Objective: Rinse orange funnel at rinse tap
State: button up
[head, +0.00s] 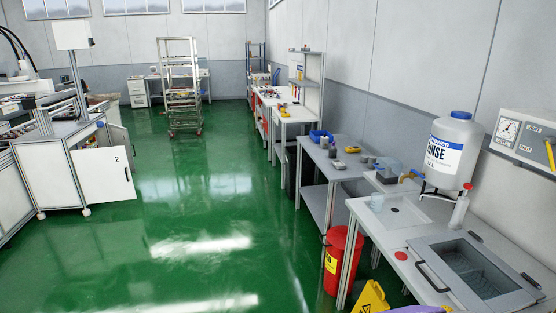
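A white rinse jug (452,160) with a blue cap and a label reading "RINSE" stands on a stand at the right, above the grey benches. A small orange-yellow piece (408,178) shows at its lower left, by the tap area; I cannot tell whether it is the tap or the orange funnel. No funnel shape is clear elsewhere. My gripper is not in view.
A bench (360,211) with a lidded sink-like box (480,268), a spray bottle (459,212) and a pale cup (377,202) is at right. A red bin (342,262) and yellow floor sign (371,298) stand before it. Green floor (190,215) is open.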

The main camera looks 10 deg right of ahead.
aim_at(416, 172)
jog(key=i+l+z, duration=0.15)
jog(key=i+z, duration=0.8)
jog(key=i+j+z, duration=0.45)
jog(key=i, duration=0.15)
jog(key=l, duration=0.1)
